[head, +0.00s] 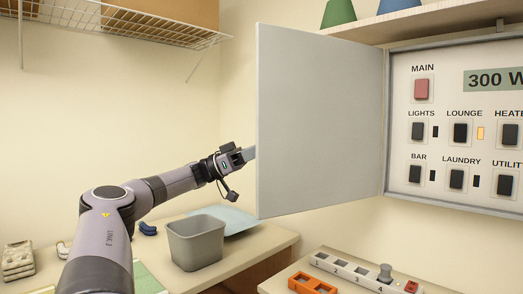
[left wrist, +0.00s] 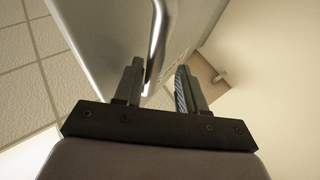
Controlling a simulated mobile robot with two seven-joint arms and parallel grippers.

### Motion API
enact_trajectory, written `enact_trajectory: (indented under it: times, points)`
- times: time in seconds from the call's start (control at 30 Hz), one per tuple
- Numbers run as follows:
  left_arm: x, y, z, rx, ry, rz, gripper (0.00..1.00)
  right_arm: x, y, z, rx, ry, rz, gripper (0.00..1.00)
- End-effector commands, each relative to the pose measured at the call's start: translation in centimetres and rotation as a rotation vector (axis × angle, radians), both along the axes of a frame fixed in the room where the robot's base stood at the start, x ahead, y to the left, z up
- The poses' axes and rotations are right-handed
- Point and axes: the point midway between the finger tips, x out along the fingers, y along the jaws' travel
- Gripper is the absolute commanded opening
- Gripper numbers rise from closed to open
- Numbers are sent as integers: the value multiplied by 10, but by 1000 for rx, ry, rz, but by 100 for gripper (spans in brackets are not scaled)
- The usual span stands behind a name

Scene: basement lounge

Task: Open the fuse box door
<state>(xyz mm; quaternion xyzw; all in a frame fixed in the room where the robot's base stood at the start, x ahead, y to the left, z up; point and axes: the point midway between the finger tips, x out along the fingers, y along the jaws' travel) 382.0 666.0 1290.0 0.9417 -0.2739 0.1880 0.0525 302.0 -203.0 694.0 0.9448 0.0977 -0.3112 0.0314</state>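The fuse box door (head: 318,120) is a flat grey panel. It stands swung wide open from its hinge on the left side of the fuse box (head: 456,205), and the breaker switches inside are exposed. In the head view my left gripper is at the door's free edge, with its fingertips hidden behind the panel. In the left wrist view the door (left wrist: 105,35) shows a shiny bar handle (left wrist: 158,35). My left gripper (left wrist: 160,75) has its fingers apart, with the handle between them, nearer the left finger. My right gripper is not in view.
A grey bin (head: 195,243) stands on the wooden counter (head: 262,243) below. A front counter holds a grey numbered strip (head: 350,268) and an orange tray (head: 312,284). A wire shelf (head: 120,25) hangs upper left, and a wooden shelf (head: 425,22) sits above the box.

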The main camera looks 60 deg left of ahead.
Motion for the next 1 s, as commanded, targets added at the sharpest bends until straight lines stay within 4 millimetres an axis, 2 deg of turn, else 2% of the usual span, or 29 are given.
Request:
enact_trajectory:
  times: [0.27, 0.5, 0.67, 1.0]
  points:
    - [-7, 5, -6, 0, -1, 2, 40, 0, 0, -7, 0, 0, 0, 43]
    - [-38, 25, -22, -1, -2, 4, 40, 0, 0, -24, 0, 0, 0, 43]
    - [-51, 33, -26, -1, -2, 1, 40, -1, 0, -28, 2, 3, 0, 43]
    - [-56, 35, -28, -1, 0, 0, 40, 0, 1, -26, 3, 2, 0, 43]
